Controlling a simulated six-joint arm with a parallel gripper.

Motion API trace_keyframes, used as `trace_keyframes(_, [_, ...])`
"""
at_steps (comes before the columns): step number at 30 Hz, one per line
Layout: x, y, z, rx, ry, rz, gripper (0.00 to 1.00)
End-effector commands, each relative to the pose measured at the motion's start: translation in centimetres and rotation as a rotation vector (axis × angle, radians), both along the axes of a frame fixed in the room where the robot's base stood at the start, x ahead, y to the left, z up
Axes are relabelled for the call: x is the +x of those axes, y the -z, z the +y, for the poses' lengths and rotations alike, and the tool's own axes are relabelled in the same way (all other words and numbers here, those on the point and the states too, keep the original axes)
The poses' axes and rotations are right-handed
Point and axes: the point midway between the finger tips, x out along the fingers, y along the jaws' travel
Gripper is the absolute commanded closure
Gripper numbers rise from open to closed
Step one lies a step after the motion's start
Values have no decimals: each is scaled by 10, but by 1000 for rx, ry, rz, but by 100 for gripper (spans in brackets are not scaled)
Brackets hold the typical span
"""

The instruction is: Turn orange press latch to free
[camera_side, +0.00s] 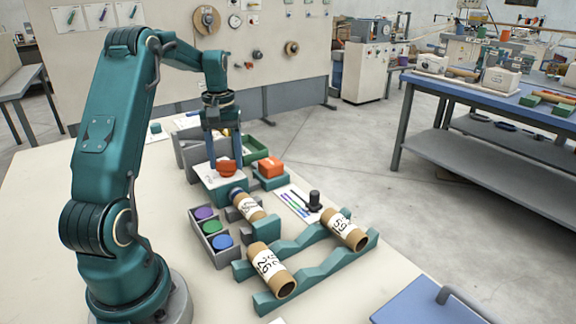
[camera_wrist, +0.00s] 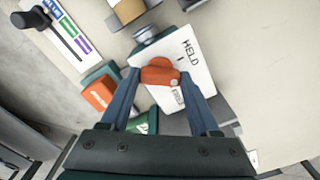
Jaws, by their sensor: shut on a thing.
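The orange press latch (camera_side: 228,170) sits on a white-topped teal block (camera_side: 208,183) at the middle of the table. In the wrist view the latch (camera_wrist: 160,71) lies across a white plate (camera_wrist: 201,68). The word HELD is printed near the upper right of the plate, and a second label by the latch is too small to read surely. My gripper (camera_side: 225,164) points down with its two blue fingers on either side of the latch. In the wrist view my gripper (camera_wrist: 159,75) is shut on the latch's ends.
An orange block on a teal base (camera_side: 270,167) stands close to the right. A cardboard tube (camera_side: 249,206) lies in front of the latch block. A grey tray (camera_side: 222,258) holds purple, green and blue caps. Two tubes rest on teal rails (camera_side: 310,282). A black knob (camera_side: 314,200) stands beyond.

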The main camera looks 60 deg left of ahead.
Motion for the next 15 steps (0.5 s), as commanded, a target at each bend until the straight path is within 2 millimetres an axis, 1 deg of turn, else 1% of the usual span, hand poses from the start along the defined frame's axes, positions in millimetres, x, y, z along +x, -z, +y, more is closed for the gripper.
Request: trace_keyframes(15, [0, -1, 0, -1, 491, -1, 93])
